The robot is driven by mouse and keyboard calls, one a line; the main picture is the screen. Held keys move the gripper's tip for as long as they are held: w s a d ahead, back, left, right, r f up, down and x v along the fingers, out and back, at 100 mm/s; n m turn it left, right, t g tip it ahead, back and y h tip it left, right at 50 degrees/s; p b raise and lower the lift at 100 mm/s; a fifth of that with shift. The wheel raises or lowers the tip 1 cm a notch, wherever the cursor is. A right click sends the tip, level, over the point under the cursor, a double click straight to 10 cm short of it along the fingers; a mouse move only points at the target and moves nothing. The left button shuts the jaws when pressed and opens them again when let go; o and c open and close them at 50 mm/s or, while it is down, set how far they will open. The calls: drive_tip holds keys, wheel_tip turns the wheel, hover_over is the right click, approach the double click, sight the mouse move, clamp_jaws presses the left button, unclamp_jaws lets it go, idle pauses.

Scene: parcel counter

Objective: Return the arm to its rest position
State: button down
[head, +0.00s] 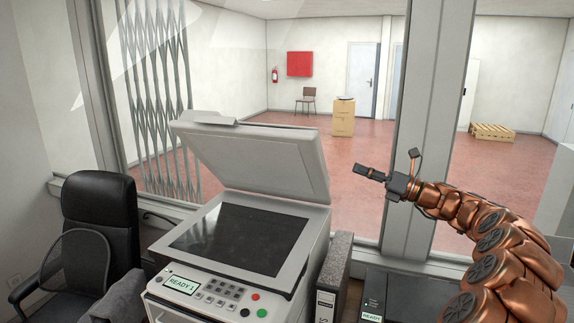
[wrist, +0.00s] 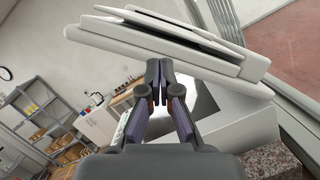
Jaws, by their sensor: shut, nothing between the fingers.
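My gripper (head: 371,173) is in the air at the right of the copier in the head view, on the end of my copper-coloured arm. In the wrist view its dark fingers (wrist: 160,80) meet at the tips with nothing between them. The copier (head: 292,278) stands with its lid (head: 255,160) raised and its dark glass bare. In the wrist view the lid (wrist: 170,48) lies beyond the fingertips, and I cannot tell the gap between them.
A grey speckled binder (head: 338,268) stands at the copier's right side. A dark device (head: 400,290) with a READY display is under my arm. A black office chair (head: 100,215) is at left. A window frame (head: 412,130) rises behind the arm. Shelves (wrist: 45,115) show in the wrist view.

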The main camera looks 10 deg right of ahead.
drive_tip(key=s+a+n+g, duration=0.2)
drive_tip(key=a+n, duration=0.1)
drive_tip(key=a, duration=0.3)
drive_tip(key=s+a+n+g, duration=0.3)
drive_tip(key=a, duration=0.4)
drive_tip(key=s+a+f+n+g+h+b, duration=0.1)
drive_tip(key=s+a+f+n+g+h, duration=0.1)
drive_tip(key=s+a+f+n+g, duration=0.5)
drive_tip(key=s+a+f+n+h, duration=0.15)
drive_tip(key=s+a+n, duration=0.35)
drive_tip(key=s+a, duration=0.55)
drive_tip(key=s+d+f+n+g+h, duration=0.1)
drive_tip(key=s+d+f+n+h, duration=0.2)
drive_tip(key=s, duration=0.5)
drive_tip(key=s+f+n+g+h, duration=0.1)
drive_tip(key=s+f+n+h, duration=0.35)
drive_tip(key=s, duration=0.35)
drive_tip(key=s+d+f+n+h, duration=0.5)
drive_tip(key=s+d+f+n, duration=0.1)
drive_tip(key=s+d, duration=0.6)
drive_tip(key=shift+f+b, duration=0.45)
drive_tip(key=shift+f, duration=0.3)
